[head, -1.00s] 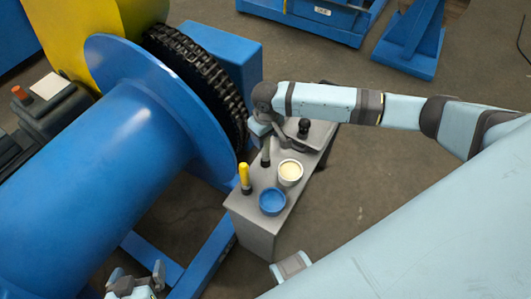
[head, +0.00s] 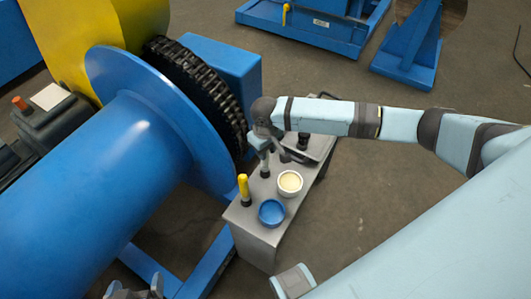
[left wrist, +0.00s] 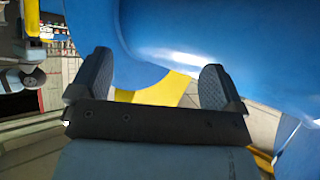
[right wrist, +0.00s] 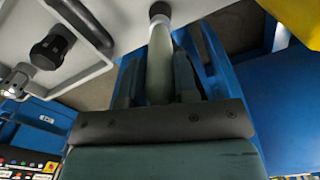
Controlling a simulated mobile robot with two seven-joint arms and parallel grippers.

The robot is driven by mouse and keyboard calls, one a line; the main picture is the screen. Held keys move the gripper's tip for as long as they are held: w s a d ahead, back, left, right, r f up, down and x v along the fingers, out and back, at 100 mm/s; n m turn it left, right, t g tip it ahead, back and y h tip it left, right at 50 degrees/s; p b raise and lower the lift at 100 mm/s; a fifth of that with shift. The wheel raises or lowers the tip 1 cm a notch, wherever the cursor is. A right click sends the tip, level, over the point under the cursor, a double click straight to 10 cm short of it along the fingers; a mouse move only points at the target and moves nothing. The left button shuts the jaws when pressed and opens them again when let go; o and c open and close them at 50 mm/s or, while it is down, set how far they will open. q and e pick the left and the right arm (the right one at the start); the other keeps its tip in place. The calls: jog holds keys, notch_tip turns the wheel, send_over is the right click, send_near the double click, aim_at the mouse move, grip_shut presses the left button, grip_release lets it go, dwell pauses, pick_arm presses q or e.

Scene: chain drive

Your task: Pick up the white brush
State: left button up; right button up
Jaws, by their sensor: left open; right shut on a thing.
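The white brush (head: 264,157) is upright at the bench, its pale handle above a dark lower end. In the right wrist view its handle (right wrist: 160,62) runs between the two fingers, with a dark round end at the top. My right gripper (head: 261,141) is shut on this handle; I cannot tell whether the brush's lower end touches the bench. My left gripper (head: 135,292) is at the bottom edge of the head view, mostly cut off. In the left wrist view it (left wrist: 156,78) is open and empty, facing a blue surface.
The grey bench (head: 262,232) also holds a yellow-handled brush (head: 243,187), a cream-filled white cup (head: 290,182), a blue cup (head: 271,212) and a tray with a black knob (head: 303,140). The blue drum (head: 130,160) and chain (head: 205,80) stand close on the left.

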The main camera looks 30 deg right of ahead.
notch_tip(320, 180, up, 20)
jog(key=p, duration=0.3)
jog(key=shift+f, duration=0.25)
